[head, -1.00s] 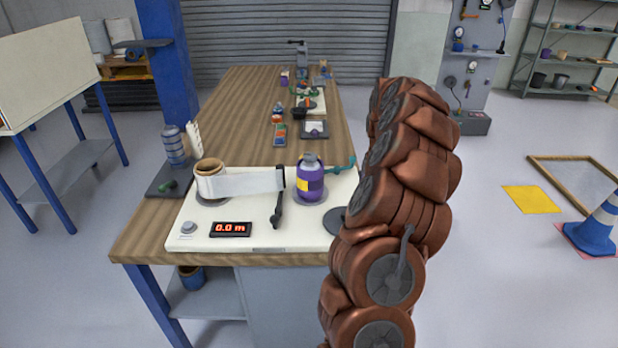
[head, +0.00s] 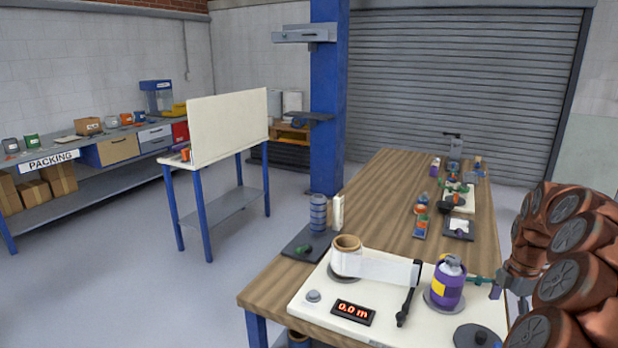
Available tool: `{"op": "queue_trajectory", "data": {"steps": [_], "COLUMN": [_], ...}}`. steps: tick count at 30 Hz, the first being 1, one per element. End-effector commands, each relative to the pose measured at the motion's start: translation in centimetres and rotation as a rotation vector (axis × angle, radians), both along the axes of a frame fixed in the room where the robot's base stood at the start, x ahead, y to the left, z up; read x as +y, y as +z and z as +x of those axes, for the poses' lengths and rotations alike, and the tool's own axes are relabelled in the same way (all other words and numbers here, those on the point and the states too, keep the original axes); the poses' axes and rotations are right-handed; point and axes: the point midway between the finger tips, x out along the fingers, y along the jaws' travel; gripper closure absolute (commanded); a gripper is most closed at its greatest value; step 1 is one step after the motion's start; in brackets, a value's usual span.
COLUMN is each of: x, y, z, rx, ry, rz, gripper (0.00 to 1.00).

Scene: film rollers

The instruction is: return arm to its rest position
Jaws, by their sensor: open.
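My arm (head: 572,262) is brown, with grey round joint covers, and is bunched up at the right edge of the head view, partly cut off by the frame. My gripper (head: 508,293) shows small and grey at the left side of the arm, just right of the white panel's purple bottle. It is open, and I see nothing held in it.
A wooden bench (head: 390,205) carries a white panel (head: 325,304) with a film roll (head: 346,258), a purple bottle (head: 447,286) and a red display (head: 353,312). A blue column (head: 327,100) and white board (head: 229,128) stand behind. Floor at left is clear.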

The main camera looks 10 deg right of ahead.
Motion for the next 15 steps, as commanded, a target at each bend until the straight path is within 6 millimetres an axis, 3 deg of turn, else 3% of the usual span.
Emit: {"op": "queue_trajectory", "data": {"steps": [3, 7, 15], "x": [5.6, 11.4, 22.2], "y": [2.2, 4.0, 6.7], "z": [1.2, 1.3, -1.5], "rx": [-0.008, -0.004, 0.034], "ry": [-0.053, -0.136, -0.337], "rz": [0.019, 0.039, 0.053], "gripper": [0.06, 0.06, 0.06]}}
